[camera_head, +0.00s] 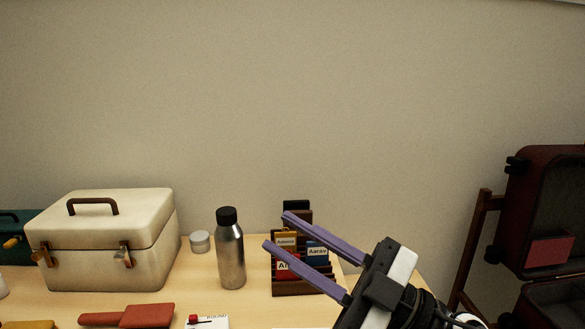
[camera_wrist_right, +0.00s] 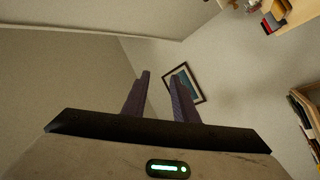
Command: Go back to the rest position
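My right gripper (camera_head: 275,230) comes in from the lower right in the head view. Its two purple fingers are spread apart with nothing between them, in front of a dark wooden card holder. In the right wrist view the same gripper (camera_wrist_right: 160,80) also shows open and empty, facing the wall and a framed picture (camera_wrist_right: 182,83). My left gripper is in neither view.
The table (camera_head: 258,300) bears a cream case (camera_head: 105,240), a steel bottle (camera_head: 230,255), a small round tin (camera_head: 200,241), a red brush-like item (camera_head: 135,317) and the card holder (camera_head: 300,287). A dark red suitcase (camera_head: 548,210) stands open at right.

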